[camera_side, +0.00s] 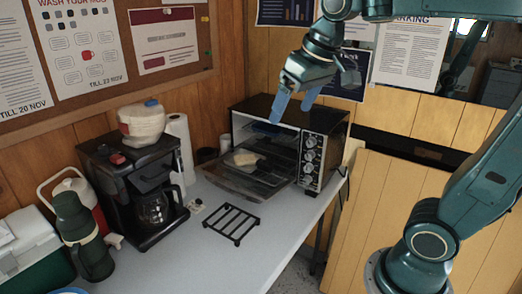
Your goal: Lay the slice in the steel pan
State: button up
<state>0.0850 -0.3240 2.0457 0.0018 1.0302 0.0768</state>
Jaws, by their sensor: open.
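A pale yellowish slice (243,158) lies in the mouth of the toaster oven (334,128), whose door (232,182) is folded down. A dark, flat tray or rack shows around the slice; I cannot tell whether it is the steel pan, and no other pan is clear. My gripper (291,110) is above the front of the oven, its two blue fingers pointing down and apart. It is open and empty, clear of the slice.
A black wire trivet (232,223) lies on the grey table (190,262) before the oven. A coffee maker (133,190), paper roll (180,145) and green flask (82,238) stand left. The oven's knobs face forward on its right. The front tabletop is mostly clear.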

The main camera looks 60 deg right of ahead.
jog(key=s+a+f+n, duration=0.1)
jog(key=s+f, duration=0.2)
jog(key=s, duration=0.3)
jog(key=s+a+f+t, duration=0.1)
jog(key=s+f, duration=0.3)
jog(key=s, duration=0.2)
jog(key=shift+a+n, duration=0.3)
jog(key=shift+n, duration=0.1)
jog(key=shift+c, duration=0.4)
